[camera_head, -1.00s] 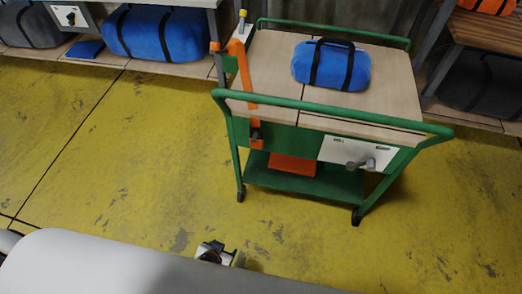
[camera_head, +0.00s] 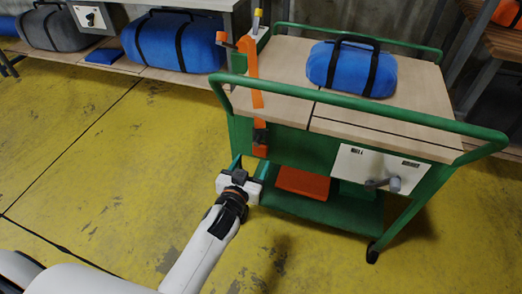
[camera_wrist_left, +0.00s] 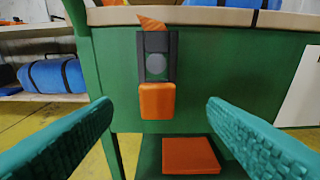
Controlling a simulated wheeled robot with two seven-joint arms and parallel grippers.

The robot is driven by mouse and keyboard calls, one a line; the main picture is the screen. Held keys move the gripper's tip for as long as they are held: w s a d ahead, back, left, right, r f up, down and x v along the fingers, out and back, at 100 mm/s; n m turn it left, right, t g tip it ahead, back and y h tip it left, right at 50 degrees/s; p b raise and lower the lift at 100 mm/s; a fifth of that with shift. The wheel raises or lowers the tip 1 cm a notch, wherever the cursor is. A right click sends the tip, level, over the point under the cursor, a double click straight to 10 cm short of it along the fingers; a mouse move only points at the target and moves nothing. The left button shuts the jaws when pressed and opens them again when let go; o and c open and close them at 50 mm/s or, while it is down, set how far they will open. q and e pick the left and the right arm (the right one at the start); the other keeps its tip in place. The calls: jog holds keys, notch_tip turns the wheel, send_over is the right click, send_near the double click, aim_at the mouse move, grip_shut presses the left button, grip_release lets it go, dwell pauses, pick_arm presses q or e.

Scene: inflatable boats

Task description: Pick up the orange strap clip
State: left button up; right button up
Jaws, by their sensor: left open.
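The orange strap clip (camera_wrist_left: 157,101) hangs on the green side of the cart in the left wrist view, an orange block under a dark buckle with a round grey button. In the head view the clip (camera_head: 260,149) is at the lower end of an orange strap (camera_head: 253,72) that drapes over the cart's edge. My left gripper (camera_head: 240,172) is in front of the cart, below and left of the clip. In the left wrist view the teal fingers of my left gripper (camera_wrist_left: 158,140) are wide apart and empty, with the clip ahead between them and slightly higher. My right gripper is not in view.
The green cart (camera_head: 350,115) carries a blue bag (camera_head: 352,69) on its wooden top. An orange flat item (camera_head: 303,183) lies on its lower shelf. A white panel with a grey knob (camera_head: 382,170) is on its side. Bags sit on shelving behind. Yellow floor is clear at left.

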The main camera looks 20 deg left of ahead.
aim_at(259, 148)
pick_arm(q)
jog(key=shift+w+f, duration=0.25)
jog(key=shift+w, duration=1)
jog(key=w, duration=0.1)
jog(key=w+b, duration=0.1)
jog(key=w, duration=0.3)
jog(key=shift+f, duration=0.25)
jog(key=shift+a, duration=0.1)
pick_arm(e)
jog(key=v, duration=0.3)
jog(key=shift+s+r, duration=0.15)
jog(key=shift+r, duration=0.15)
pick_arm(q)
jog(key=shift+c, duration=0.4)
jog(key=shift+r, duration=0.1)
jog(key=c, duration=1)
